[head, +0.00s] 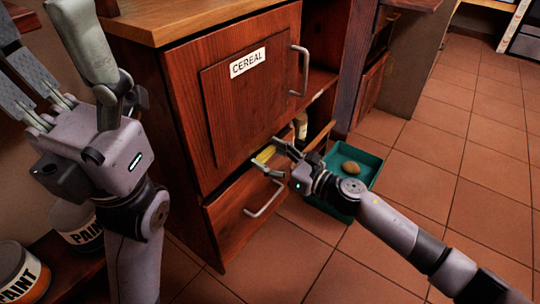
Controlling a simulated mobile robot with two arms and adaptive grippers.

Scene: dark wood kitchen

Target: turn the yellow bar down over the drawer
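The yellow bar (264,154) is a short piece at the cabinet front, just above the drawer (232,222). The drawer has a grey handle (264,200) and looks closed. My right gripper (272,156) is at the bar, with its two fingers apart and pointing toward the cabinet. The bar's right end is close to the fingers; I cannot tell whether they touch it. My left gripper (55,65) is raised at the upper left, close to the camera, with its fingers spread, empty and away from the bar.
A cabinet door labelled CEREAL (248,62) is above the drawer. A green tray (357,157) with a brownish item (351,168) is on the floor to the right. Paint cans (24,272) stand at lower left. The tiled floor (460,140) at right is clear.

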